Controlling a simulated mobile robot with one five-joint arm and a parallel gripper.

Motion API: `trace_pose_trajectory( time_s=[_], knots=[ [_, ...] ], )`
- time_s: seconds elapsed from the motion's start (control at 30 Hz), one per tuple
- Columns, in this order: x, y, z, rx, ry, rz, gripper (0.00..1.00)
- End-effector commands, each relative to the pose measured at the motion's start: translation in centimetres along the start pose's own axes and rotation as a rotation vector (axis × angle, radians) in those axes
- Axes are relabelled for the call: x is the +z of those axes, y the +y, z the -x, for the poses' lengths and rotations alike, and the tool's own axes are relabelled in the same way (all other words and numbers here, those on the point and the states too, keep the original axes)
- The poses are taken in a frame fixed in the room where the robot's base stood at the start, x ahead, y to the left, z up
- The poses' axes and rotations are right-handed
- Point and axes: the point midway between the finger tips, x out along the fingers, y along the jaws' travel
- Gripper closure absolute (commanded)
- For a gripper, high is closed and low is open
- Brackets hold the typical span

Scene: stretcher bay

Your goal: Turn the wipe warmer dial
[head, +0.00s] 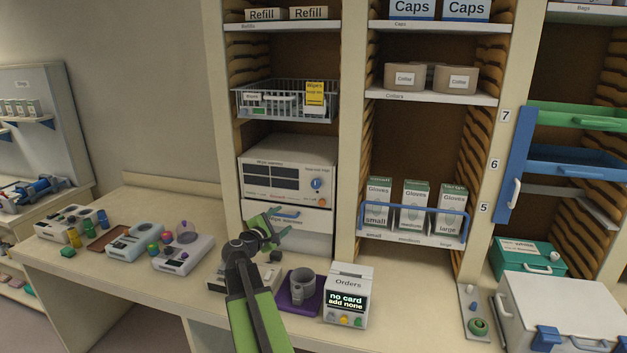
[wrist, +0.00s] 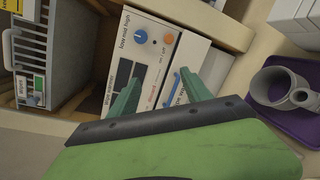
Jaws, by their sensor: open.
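The wipe warmer (head: 287,168) is a white box on a shelf in the left bay of the cabinet, with dark panels on its front. Its blue dial (head: 317,184) sits on the right of the front face. In the wrist view the blue dial (wrist: 141,37) shows beyond my fingertips, beside an orange button (wrist: 168,38). My gripper (head: 277,231) is below and to the left of the dial, apart from it. In the wrist view my gripper (wrist: 159,84) has two green fingers spread apart with nothing between them.
A drawer with a blue handle (head: 287,213) lies under the warmer, close to my gripper. A wire basket (head: 285,101) hangs above. A grey mug (head: 302,285) on a purple tray and an Orders box (head: 347,295) stand on the counter below.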

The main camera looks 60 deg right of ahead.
Motion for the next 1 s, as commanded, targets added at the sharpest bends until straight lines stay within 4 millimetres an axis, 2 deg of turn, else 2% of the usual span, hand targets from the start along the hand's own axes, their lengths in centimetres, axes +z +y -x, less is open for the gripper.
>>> trace_pose_trajectory(
  time_s=[0.03,0.1,0.17,0.33,0.43,0.8,1.0],
  knots=[
    [2.1,1.1,-1.8,0.042,-0.033,0.081,0.43],
    [3.7,1.9,-3.0,0.085,-0.058,0.166,0.43],
    [4.3,2.1,-3.5,0.102,-0.07,0.204,0.43],
    [4.3,2.3,-3.9,0.11,-0.073,0.219,0.43],
    [4.3,2.5,-5.3,0.108,-0.073,0.217,0.43],
    [4.7,3.6,-14.4,0.108,-0.072,0.214,0.43],
    [5.0,4.1,-18.6,0.108,-0.071,0.214,0.43]
  ],
)
